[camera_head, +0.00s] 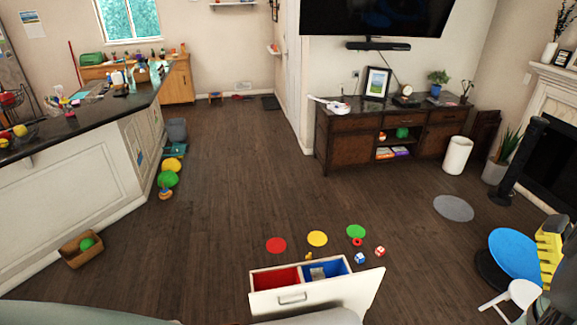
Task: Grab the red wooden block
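A small red block (380,251) with a pale mark on its face sits on the dark wooden floor, right of centre. A small blue block (361,258) with a pale mark lies just to its left and a little nearer. A red ring-like piece (357,242) lies beyond them, beside the green disc. The blocks are too small to tell their material. My gripper is not in view.
A white open drawer-like box (292,299) with red and blue compartments stands in front. Red (276,245), yellow (317,238) and green (356,231) discs lie on the floor. A blue round seat or top (515,254) is at right. The middle floor is clear.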

